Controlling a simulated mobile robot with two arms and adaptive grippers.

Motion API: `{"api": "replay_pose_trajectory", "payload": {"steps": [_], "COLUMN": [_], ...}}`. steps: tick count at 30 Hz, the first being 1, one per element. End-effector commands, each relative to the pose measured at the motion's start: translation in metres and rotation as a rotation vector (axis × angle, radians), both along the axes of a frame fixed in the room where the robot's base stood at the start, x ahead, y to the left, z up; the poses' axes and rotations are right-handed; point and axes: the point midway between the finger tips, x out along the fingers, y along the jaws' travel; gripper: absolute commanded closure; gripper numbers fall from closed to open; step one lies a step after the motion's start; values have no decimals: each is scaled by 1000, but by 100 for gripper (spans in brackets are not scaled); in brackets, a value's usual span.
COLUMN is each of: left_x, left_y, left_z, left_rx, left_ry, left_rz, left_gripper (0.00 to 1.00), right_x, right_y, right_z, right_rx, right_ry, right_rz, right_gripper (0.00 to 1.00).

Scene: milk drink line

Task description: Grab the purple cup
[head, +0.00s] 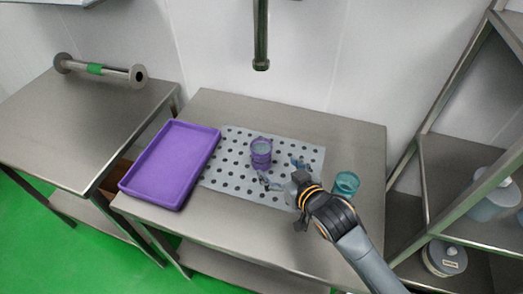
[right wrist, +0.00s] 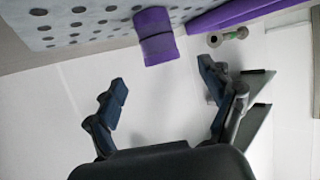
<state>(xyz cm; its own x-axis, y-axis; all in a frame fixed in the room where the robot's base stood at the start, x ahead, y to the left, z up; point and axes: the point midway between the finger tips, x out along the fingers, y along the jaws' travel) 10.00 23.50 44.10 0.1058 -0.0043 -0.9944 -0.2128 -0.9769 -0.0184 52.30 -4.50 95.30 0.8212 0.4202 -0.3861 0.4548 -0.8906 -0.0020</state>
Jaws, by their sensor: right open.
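The purple cup (head: 261,158) stands upright on a perforated grey plate (head: 232,172) in the middle of the table in the head view. My right gripper (head: 281,173) is open just to the near right of the cup, with its fingers pointing toward it. In the right wrist view, the cup (right wrist: 157,40) is beyond the spread fingertips of the right gripper (right wrist: 162,78), roughly between them. Nothing is between the fingers. My left gripper is in neither view.
A purple tray (head: 170,165) lies left of the plate. A teal cup (head: 346,184) stands at the plate's right, close to my right arm. A dark pipe (head: 261,40) hangs above the back of the table. A metal shelf (head: 480,160) stands at the right.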

Motion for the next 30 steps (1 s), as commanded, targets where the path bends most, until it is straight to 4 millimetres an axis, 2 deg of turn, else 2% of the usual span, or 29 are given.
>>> {"api": "replay_pose_trajectory", "payload": {"steps": [6, 9, 13, 20, 24, 30], "left_x": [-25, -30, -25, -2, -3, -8], "left_y": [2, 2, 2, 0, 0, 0], "left_z": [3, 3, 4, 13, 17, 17], "left_rx": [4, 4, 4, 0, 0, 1], "left_ry": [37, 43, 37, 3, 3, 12], "left_rz": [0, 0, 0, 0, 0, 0], "left_gripper": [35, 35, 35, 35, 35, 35], "right_x": [36, 47, 54, 71, 88, 100], "right_y": [18, 24, 27, 33, 40, 46], "right_z": [-14, -20, -24, -27, -33, -41], "right_rx": [0, 0, 0, 0, 0, 0], "right_ry": [-1, -1, 0, 0, 0, 0], "right_rz": [0, 0, 0, 0, 1, 0], "right_gripper": [18, 18, 18, 18, 18, 18]}}
